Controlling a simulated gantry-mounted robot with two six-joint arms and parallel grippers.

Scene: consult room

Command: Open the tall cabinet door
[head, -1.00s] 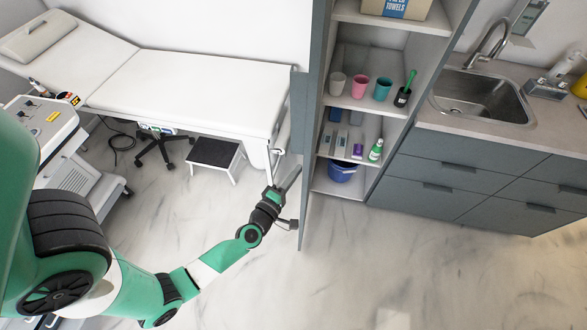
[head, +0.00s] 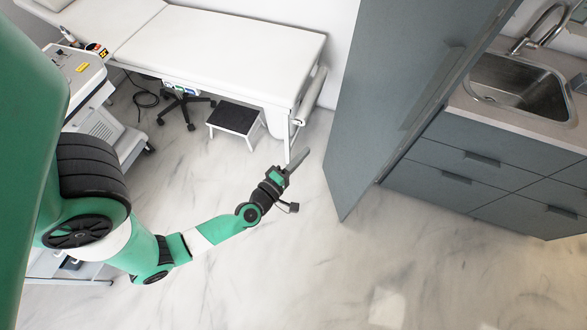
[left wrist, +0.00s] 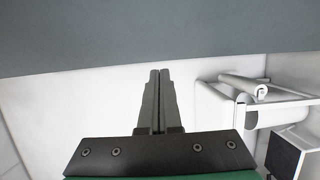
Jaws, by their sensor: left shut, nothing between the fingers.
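The tall cabinet's grey door (head: 390,90) stands partly open in the head view. Its outer face shows, with a long vertical handle (head: 435,90) near the free edge. The bottom free corner juts out in front of the cabinet, and the door hides the shelves. My left gripper (head: 301,160) is shut and empty, just left of the door's lower part, with floor showing between them. In the left wrist view its fingers (left wrist: 158,75) are together, and a grey panel, likely the door (left wrist: 150,30), spans the top. My right gripper is not in view.
A white exam bed (head: 235,50) and a black-topped step stool (head: 234,120) stand behind my left arm. A wheeled device (head: 90,90) is at the left. Grey drawers (head: 480,165) under a sink (head: 515,85) stand at the right. The front floor is clear.

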